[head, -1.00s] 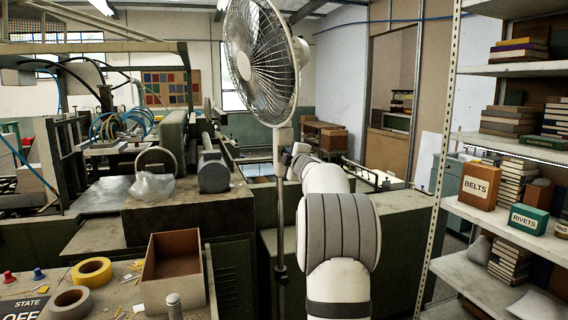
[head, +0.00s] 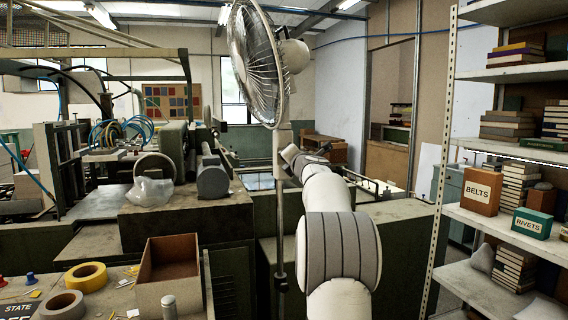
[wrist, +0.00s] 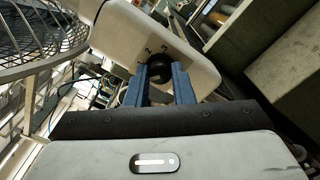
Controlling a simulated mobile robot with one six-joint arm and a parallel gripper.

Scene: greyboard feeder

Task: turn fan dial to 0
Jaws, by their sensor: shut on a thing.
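The standing fan (head: 252,62) is at the upper middle of the head view, its round cage turned partly away and its pole (head: 281,220) running down. In the wrist view its cage (wrist: 40,35) is at upper left. The pale fan housing (wrist: 150,38) carries the numbers 1, 2 and 3 around a dark round dial (wrist: 160,71). My gripper (wrist: 161,78) has its two blue fingers shut on the dial. The dial's pointer is hidden or too small to read. In the head view my arm hides the dial and most of the gripper.
A bench at lower left holds an open cardboard box (head: 170,280) and tape rolls (head: 86,277). Machinery fills the left and middle behind the fan.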

